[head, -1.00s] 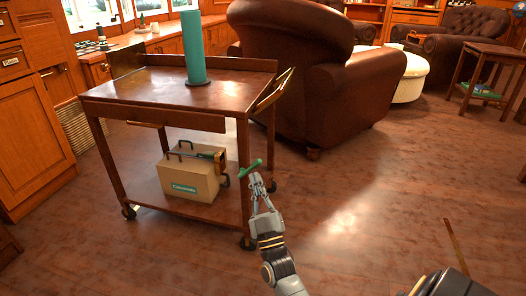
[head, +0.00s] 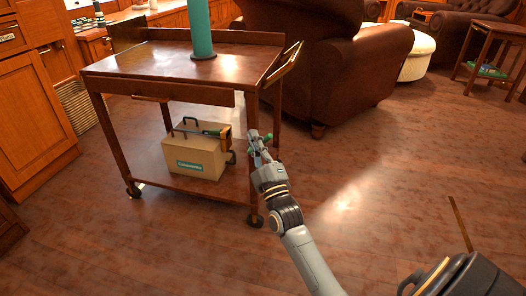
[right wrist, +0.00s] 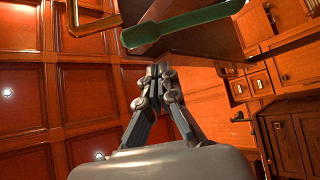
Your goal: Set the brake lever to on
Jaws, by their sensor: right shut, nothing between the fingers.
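The brake lever is a short green bar (head: 268,138) by the near right leg of the wooden cart (head: 205,60). It slants up to the right, and its middle is hidden behind my right gripper (head: 252,134). In the right wrist view the green lever (right wrist: 185,24) runs across the top, with its rounded end left of centre. My right gripper (right wrist: 157,70) is shut and empty there, its fingertips just below the lever in the picture. I cannot tell whether they touch it. No on or off marking is readable. My left gripper is not in view.
A teal cylinder (head: 201,28) stands on the cart top. A cardboard-coloured box (head: 196,158) with dark handles sits on the lower shelf. A brass-edged flap (head: 284,64) hangs at the cart's right side. A brown leather armchair (head: 345,75) stands behind.

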